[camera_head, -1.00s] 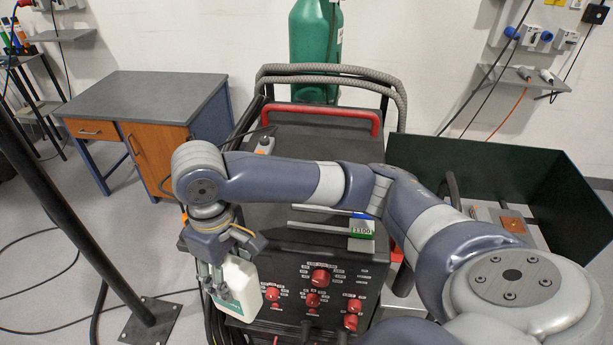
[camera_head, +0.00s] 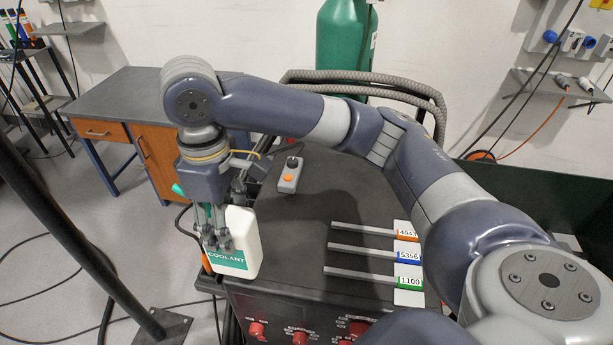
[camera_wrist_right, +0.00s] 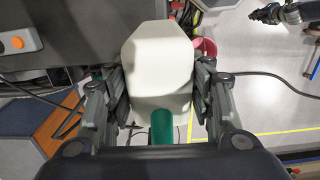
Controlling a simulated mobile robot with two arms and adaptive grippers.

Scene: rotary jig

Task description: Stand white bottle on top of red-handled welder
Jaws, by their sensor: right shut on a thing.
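The white bottle (camera_head: 242,232) has a green COOLANT label and a green cap. My right gripper (camera_head: 217,240) is shut on it near the welder's left front edge. In the right wrist view the bottle (camera_wrist_right: 158,62) is between the two fingers (camera_wrist_right: 160,88), with its green cap toward the camera. The welder (camera_head: 345,188) has a dark flat top and red front knobs; its red handle is hidden behind my arm. I cannot tell whether the bottle touches the top. My left gripper (camera_wrist_right: 282,13) shows partly at the right wrist view's upper right; its opening is unclear.
A grey remote with an orange button (camera_head: 289,176) lies on the welder top near the bottle. Rods with numbered tags (camera_head: 407,254) lie at the right. Bare top lies between them. A green gas cylinder (camera_head: 345,45) stands behind; a desk (camera_head: 115,100) stands left.

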